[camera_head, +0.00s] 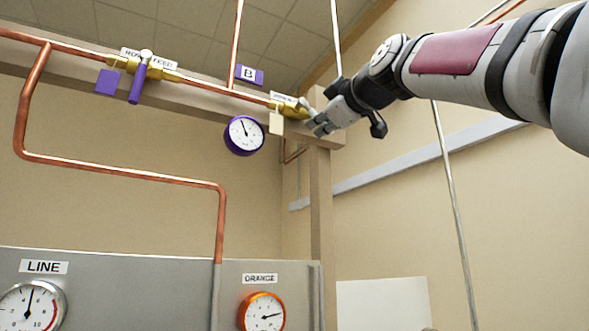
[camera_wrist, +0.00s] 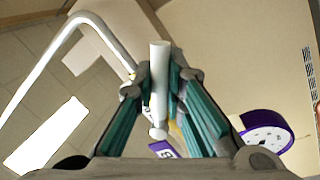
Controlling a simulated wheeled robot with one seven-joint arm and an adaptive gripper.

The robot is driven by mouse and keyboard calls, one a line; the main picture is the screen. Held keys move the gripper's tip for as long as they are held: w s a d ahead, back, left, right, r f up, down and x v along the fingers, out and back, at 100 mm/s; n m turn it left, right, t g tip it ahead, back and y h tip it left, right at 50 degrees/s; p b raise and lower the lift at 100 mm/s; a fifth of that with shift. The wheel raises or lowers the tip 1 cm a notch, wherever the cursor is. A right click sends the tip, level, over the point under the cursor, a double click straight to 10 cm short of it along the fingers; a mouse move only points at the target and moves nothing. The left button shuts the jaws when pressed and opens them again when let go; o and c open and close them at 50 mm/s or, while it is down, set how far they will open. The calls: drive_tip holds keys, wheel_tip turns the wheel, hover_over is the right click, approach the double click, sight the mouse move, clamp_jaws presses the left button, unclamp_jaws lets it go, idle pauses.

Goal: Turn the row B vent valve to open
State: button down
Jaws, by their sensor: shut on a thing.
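The row B vent valve (camera_head: 285,103) is a brass body with a small white label at the right end of the upper copper pipe. Its white lever handle (camera_wrist: 159,85) stands between the teal finger pads in the wrist view. My gripper (camera_head: 316,124) reaches in from the right and is shut on that handle; it also shows in the wrist view (camera_wrist: 160,92). In the head view my fingers hide most of the handle, so its exact angle is unclear there. A purple B sign (camera_head: 249,75) hangs above the pipe left of the valve.
A purple-rimmed gauge (camera_head: 244,135) and a cream tag (camera_head: 276,124) hang close to the valve. The row feed valve (camera_head: 137,84) with a purple handle and a purple tag (camera_head: 108,81) is further left. A beige post (camera_head: 321,210) stands below my gripper.

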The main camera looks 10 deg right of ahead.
drive_tip(key=shift+d+r+n, duration=0.15)
drive_tip(key=shift+r+n, duration=0.15)
drive_tip(key=shift+n, duration=0.4)
drive_tip(key=c, duration=1.6)
unclamp_jaws()
drive_tip(key=shift+c, duration=0.2)
drive_tip(key=v, duration=1.2)
drive_tip(key=shift+d, duration=0.15)
drive_tip(key=shift+w+f, duration=0.1)
drive_tip(key=shift+f, duration=0.05)
